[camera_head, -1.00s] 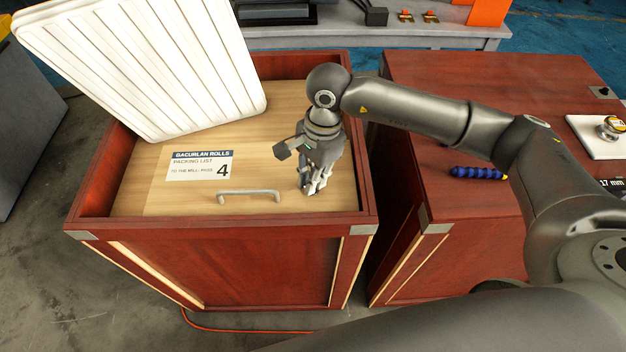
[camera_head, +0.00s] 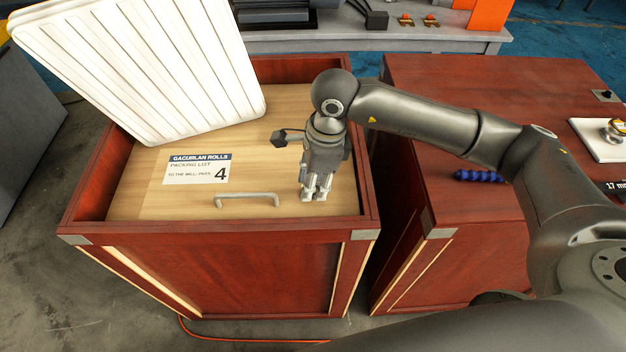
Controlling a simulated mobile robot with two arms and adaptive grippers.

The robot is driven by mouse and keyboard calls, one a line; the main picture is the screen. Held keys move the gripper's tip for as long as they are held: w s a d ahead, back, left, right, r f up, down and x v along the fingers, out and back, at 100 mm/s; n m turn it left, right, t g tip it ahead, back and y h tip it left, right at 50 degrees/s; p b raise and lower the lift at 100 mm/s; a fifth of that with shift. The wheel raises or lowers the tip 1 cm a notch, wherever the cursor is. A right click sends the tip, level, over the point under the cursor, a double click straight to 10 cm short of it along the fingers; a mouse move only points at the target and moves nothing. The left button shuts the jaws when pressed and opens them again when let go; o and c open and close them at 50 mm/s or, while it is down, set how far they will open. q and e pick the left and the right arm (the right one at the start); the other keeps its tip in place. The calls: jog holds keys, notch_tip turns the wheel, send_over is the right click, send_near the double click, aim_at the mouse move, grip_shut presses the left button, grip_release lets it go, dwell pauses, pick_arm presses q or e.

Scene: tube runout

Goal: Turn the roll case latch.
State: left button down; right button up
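The roll case (camera_head: 221,239) is an open-topped red-wood box with metal corners. A pale wooden panel (camera_head: 130,195) lies inside it, with a grey bar handle (camera_head: 247,196) and a packing-list label marked 4 (camera_head: 197,171). My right gripper (camera_head: 314,196) points down at the panel's right front part, to the right of the handle. Its fingertips are close together at or just above the panel; I cannot tell whether they touch or grip anything. No latch can be made out; the gripper may hide it. My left gripper is not in view.
A white ribbed panel (camera_head: 145,65) leans over the back left of the case. A second red-wood case (camera_head: 440,205) stands at right, with a blue ribbed object (camera_head: 478,176) and a white pad (camera_head: 596,138) on top. A grey bench (camera_head: 375,38) stands behind.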

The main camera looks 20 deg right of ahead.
jog(key=shift+r+p, duration=1.55)
jog(key=shift+r, duration=1.4)
jog(key=shift+r, duration=0.1)
